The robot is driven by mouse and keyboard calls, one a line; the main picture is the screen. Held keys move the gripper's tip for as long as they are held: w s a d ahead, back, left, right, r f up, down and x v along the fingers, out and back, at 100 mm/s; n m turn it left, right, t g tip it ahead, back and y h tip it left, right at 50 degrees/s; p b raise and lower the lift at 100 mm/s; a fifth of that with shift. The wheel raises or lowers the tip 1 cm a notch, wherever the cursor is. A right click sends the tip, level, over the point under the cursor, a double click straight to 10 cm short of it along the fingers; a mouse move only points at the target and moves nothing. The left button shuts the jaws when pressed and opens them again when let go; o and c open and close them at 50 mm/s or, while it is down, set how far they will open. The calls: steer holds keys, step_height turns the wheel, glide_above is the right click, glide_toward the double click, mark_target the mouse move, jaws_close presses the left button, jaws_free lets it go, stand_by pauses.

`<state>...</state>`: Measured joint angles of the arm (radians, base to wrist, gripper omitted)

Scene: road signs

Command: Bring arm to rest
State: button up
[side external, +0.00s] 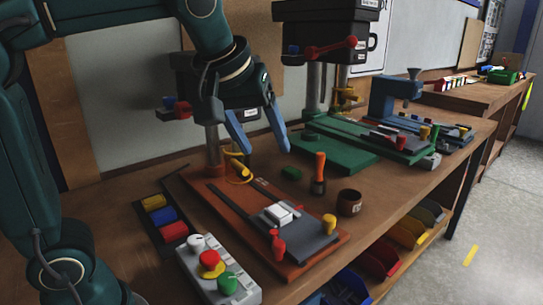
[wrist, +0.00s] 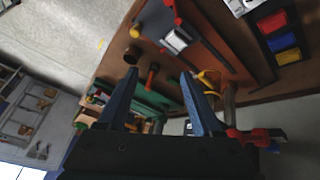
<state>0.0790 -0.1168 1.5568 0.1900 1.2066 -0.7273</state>
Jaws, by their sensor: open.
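My gripper (side external: 265,149) is open above the wooden workbench (side external: 370,215), with its two blue fingers pointing down and spread apart. The fingertips are clear of the bench top and touch nothing that I can see.
A grey control box (side external: 220,276) with knobs stands at the front left. An orange-handled tool (side external: 319,172) and a brown cup (side external: 349,203) stand right of the plate. Green-based machines (side external: 345,160) stand further back. Colored bins (side external: 380,255) sit below the bench edge.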

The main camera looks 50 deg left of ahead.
steer(key=s+d+f+m+h, duration=0.1)
steer(key=s+f+m, duration=0.6)
steer(key=s+f, duration=0.3)
steer(key=s, duration=0.2)
steer(key=shift+s+d+h, duration=0.3)
steer(key=shift+s, duration=0.1)
steer(key=shift+f, duration=0.1)
steer(key=shift+c, duration=0.4)
steer(key=shift+m, duration=0.3)
